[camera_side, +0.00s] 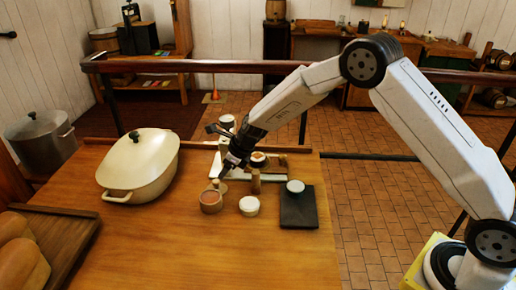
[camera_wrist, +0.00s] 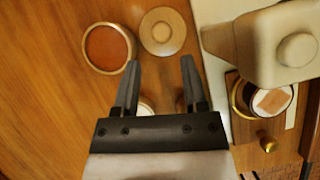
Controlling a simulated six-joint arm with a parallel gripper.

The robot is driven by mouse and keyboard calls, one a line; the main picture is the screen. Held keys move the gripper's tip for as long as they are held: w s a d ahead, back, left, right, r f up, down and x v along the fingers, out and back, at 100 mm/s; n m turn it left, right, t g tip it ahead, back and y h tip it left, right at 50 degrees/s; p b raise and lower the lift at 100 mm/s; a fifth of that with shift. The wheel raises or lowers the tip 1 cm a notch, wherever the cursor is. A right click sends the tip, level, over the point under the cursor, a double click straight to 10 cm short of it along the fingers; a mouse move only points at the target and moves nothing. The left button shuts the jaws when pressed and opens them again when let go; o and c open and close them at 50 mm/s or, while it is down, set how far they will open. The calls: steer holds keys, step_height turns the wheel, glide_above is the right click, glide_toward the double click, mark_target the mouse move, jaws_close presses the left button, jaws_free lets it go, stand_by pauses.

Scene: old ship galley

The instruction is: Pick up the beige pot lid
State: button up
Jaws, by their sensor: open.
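A small round beige lid (camera_wrist: 163,31) with a central knob lies flat on the wood in the wrist view, just beyond my fingertips. In the side view this lid (camera_side: 215,185) is partly hidden by my gripper (camera_side: 223,173). An open round pot (camera_side: 211,201) with reddish-brown contents stands beside it; the pot (camera_wrist: 108,47) is left of the lid in the wrist view. My gripper (camera_wrist: 160,66) is open, pointing down, with nothing between its fingers. A large cream pot (camera_side: 140,168) with its own dark-knobbed lid stands at the left.
A cream knobbed object (camera_wrist: 280,45) is close on the right in the wrist view.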

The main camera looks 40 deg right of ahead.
mark_target(217, 181)
steer(key=shift+x, duration=1.25)
steer(key=shift+x, duration=2.6)
steer(key=shift+d, duration=0.1)
steer(key=shift+c, duration=0.2)
steer(key=shift+r, duration=0.1)
jaws_close()
